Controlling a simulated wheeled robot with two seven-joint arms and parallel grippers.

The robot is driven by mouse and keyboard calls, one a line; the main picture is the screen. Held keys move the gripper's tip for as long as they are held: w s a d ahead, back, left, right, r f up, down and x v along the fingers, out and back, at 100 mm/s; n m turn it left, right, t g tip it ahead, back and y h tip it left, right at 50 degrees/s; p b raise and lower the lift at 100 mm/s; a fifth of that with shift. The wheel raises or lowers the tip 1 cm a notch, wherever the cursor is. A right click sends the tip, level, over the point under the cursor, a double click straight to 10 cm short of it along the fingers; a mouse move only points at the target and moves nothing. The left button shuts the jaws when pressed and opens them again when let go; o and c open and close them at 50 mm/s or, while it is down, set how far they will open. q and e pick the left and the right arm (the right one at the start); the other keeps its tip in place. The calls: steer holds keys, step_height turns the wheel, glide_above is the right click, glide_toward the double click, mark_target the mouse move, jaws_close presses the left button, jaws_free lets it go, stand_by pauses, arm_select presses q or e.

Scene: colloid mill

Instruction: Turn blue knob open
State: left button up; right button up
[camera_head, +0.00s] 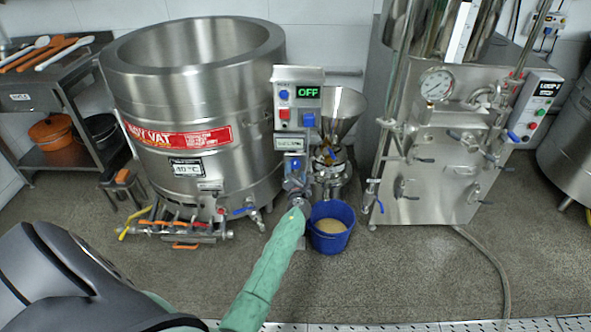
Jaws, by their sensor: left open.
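A control box (298,76) with a green "OFF" display stands in the middle, between the vat and the steel funnel. A small round blue knob (283,94) sits at its upper left, above a red control (284,114). A squarish blue part (308,120) is at its right. I cannot tell how the knob is turned. My left gripper (296,212) reaches in from the lower left. The other finger is not clear to see. It is open and appears apart from the knob.
The steel vat (190,90) with valves stands left; a blue bucket (330,243) with tan contents is under the funnel (343,106). A steel machine with a gauge (436,84) stands right, a hose (490,260) on the floor. A shelf (60,97) is far left.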

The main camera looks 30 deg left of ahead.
mark_target(295, 163)
arm_select(q)
steer(key=shift+x, duration=1.45)
steer(key=c, duration=1)
